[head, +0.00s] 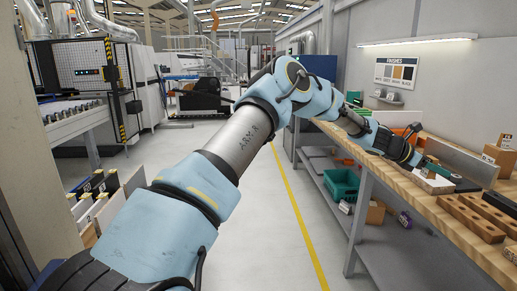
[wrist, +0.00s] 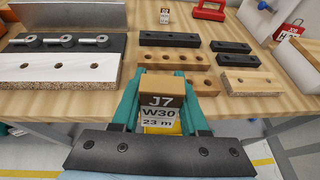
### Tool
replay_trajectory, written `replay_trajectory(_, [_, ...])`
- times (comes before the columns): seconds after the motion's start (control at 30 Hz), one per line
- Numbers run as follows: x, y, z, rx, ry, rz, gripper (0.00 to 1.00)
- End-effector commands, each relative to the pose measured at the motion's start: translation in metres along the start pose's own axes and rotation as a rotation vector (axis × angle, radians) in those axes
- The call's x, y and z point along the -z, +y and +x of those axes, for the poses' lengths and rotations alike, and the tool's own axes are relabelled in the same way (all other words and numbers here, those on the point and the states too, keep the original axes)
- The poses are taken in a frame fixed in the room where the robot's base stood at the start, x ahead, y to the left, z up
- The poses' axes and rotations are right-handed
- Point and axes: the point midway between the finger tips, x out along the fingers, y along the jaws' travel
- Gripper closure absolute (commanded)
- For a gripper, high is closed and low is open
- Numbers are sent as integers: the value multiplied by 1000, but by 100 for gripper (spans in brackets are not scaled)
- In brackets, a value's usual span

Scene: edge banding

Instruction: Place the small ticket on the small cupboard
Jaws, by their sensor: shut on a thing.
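My gripper (wrist: 160,105) has teal fingers on both sides of a small brown block (wrist: 162,86) and is shut on it. A white ticket (wrist: 159,118) on the block's near face reads "J7 W30 23 m". The block is over or near the front edge of the wooden bench; I cannot tell if it touches. In the head view my gripper (head: 424,163) is at the bench on the right, mostly hidden by my wrist. A small card (wrist: 165,14) stands farther back on the bench. I cannot pick out a small cupboard in either view.
A teal crate (head: 341,184) sits on the shelf below. The aisle floor is clear.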

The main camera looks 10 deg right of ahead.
Motion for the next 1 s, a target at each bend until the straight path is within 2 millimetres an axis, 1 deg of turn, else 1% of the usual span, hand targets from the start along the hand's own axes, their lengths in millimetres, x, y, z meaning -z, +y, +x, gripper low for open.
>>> replay_trajectory(0.03, [13,-1,-1,27,1,6,100])
replay_trajectory(0.17, [44,-10,-5,114,1,43,100])
replay_trajectory(0.27, [75,-19,-11,203,1,79,100])
replay_trajectory(0.37, [115,-29,-22,326,1,128,100])
replay_trajectory(0.4, [134,-34,-28,387,2,155,100])
replay_trajectory(0.47, [162,-42,-38,483,2,193,100])
replay_trajectory(0.5, [179,-46,-46,546,2,221,100])
replay_trajectory(0.57, [204,-53,-58,640,2,260,100])
replay_trajectory(0.6, [219,-57,-67,704,2,288,100])
replay_trajectory(0.67, [242,-63,-81,800,3,329,100])
replay_trajectory(0.7, [257,-66,-90,865,3,355,100])
replay_trajectory(0.77, [278,-72,-106,965,3,397,100])
replay_trajectory(0.8, [292,-75,-117,1031,4,424,100])
replay_trajectory(0.87, [311,-79,-135,1132,4,467,100])
replay_trajectory(0.9, [324,-81,-148,1202,6,496,100])
replay_trajectory(0.97, [342,-85,-167,1310,5,539,100])
replay_trajectory(1.0, [353,-87,-180,1378,5,567,100])
